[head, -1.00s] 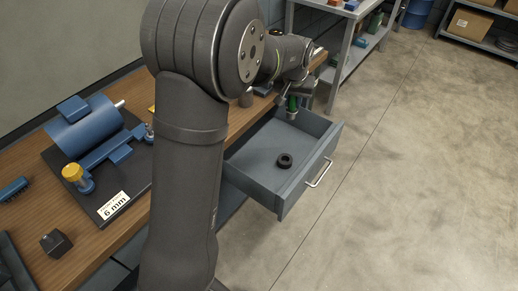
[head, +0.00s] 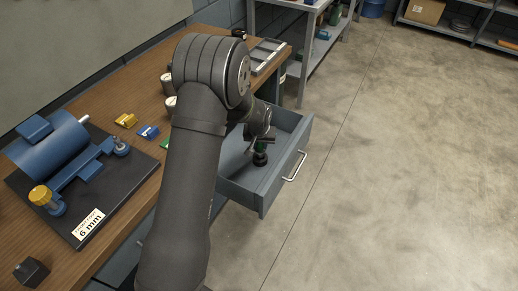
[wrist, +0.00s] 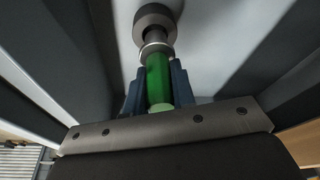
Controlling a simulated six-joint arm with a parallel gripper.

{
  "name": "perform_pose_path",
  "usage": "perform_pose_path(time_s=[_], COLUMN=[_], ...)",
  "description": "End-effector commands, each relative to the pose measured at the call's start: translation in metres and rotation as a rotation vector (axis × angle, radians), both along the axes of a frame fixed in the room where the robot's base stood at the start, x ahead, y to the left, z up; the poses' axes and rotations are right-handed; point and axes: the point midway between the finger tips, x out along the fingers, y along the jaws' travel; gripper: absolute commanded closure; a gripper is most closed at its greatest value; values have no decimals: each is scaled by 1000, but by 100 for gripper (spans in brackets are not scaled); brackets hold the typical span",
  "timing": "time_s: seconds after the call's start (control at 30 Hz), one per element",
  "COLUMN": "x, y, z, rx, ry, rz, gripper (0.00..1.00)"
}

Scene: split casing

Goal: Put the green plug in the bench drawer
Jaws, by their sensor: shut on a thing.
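The green plug (wrist: 158,80) is between the two blue-grey fingers of my gripper (wrist: 158,84) in the wrist view, with its metal end pointing away from the palm. My gripper (head: 261,138) is low inside the drawer and shut on the plug.
The drawer walls stand close around my gripper. The bench top to the left holds a blue machine (head: 58,150) on a dark plate, yellow and blue small blocks (head: 148,131), pale cylinders (head: 166,82) and a grey tray (head: 264,55). The floor right of the drawer is clear.

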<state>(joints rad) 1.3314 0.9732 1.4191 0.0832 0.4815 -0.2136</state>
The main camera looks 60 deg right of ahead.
Motion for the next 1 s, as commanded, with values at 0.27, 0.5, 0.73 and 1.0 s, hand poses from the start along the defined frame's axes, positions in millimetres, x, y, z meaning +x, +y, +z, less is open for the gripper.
perform_pose_path(time_s=[0.27, 0.5, 0.73, 1.0], x=[0, 0, 0, 0], y=[0, 0, 0, 0], z=[-31, -32, -34, -32], rx=[0, 0, 1, 0], ry=[0, 0, 1, 0], rz=[1, 1, 1, 0], gripper=[100, 100, 55, 55])
